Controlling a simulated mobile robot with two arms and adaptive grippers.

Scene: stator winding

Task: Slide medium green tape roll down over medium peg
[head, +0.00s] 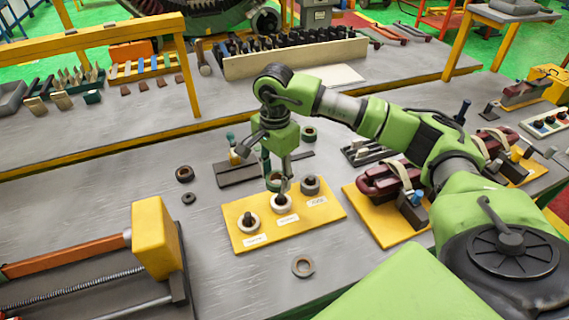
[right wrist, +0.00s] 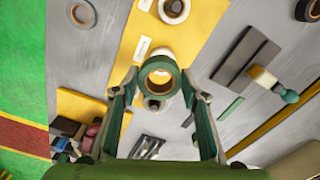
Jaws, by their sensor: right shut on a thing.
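The medium green tape roll (head: 273,183) is held in my right gripper (head: 279,179), just above the middle of the yellow peg board (head: 328,210). In the right wrist view the green roll (right wrist: 147,68) sits between the two fingers of the gripper (right wrist: 158,84), hole facing the camera. The middle peg (head: 282,201) stands with a white ring around its base, below the roll; the gripper partly covers it. The left peg (head: 248,219) also has a white ring. The right peg (head: 310,183) has a grey-brown ring. My left gripper is not in view.
Loose rolls lie on the table: one in front of the board (head: 303,266), two at left (head: 185,174), and a green one behind (head: 309,134). A yellow-ended clamp (head: 155,240) stands at left. Another yellow fixture (head: 385,230) stands at right.

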